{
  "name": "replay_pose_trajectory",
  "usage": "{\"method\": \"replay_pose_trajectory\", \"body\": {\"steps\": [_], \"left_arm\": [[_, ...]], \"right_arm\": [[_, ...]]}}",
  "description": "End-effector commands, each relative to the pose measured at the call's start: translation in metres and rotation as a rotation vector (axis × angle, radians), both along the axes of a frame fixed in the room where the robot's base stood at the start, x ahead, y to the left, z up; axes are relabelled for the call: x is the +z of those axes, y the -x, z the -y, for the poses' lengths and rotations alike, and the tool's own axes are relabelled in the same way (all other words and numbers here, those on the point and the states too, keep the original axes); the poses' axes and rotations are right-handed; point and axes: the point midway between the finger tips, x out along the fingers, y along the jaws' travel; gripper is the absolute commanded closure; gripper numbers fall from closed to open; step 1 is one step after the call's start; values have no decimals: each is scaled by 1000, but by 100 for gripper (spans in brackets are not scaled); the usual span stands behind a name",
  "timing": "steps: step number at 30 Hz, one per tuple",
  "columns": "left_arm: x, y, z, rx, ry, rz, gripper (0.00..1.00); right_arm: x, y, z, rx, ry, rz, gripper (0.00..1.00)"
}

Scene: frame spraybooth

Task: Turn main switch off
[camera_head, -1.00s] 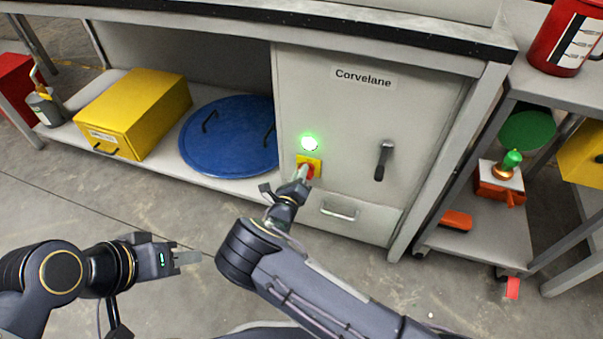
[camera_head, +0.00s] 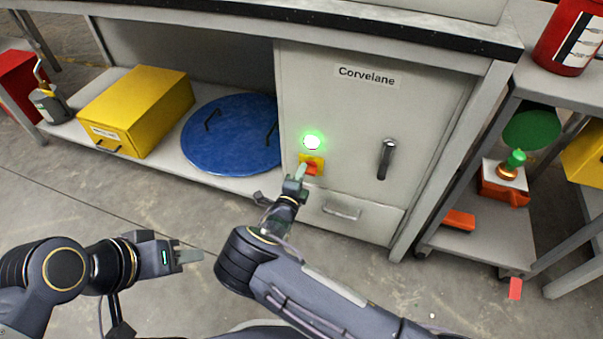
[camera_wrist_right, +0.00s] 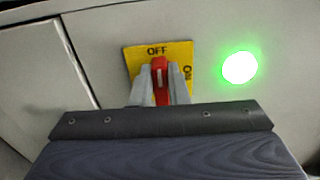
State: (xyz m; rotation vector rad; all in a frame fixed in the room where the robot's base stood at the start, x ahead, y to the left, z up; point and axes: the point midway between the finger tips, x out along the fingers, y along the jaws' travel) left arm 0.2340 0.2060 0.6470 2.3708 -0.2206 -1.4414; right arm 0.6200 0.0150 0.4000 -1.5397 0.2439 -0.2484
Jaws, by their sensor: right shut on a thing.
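The main switch is a red rotary handle (camera_wrist_right: 160,80) on a yellow plate (camera_wrist_right: 186,60) marked OFF and ON. In the right wrist view OFF is above the handle and ON is to its right. The handle's white line runs up-down, one end towards OFF. My right gripper (camera_wrist_right: 160,97) is shut on the red handle, one finger on each side. In the head view the yellow plate (camera_head: 318,158) is partly hidden behind my right gripper (camera_head: 300,174). My left gripper (camera_head: 192,257) is away from the cabinet over the floor; its finger gap is not clear.
A green lamp (camera_head: 312,141) glows above the switch on the grey Corvelane cabinet (camera_head: 345,115). A dark door handle (camera_head: 386,158) sticks out to the right, with a drawer pull (camera_head: 341,208) below. A yellow box (camera_head: 140,108) and blue lid (camera_head: 228,145) lie on the left shelf.

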Motion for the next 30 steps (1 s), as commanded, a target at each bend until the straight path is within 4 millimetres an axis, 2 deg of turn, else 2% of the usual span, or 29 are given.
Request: {"method": "replay_pose_trajectory", "body": {"steps": [17,18,22,30], "left_arm": [[0,0,0,0,0,0,64],[0,0,0,0,0,0,64],[0,0,0,0,0,0,64],[0,0,0,0,0,0,64]], "right_arm": [[-1,0,0,2,33,-11,100],[-1,0,0,2,33,-11,83],[-1,0,0,1,32,-10,66],[0,0,0,1,31,-10,64]]}}
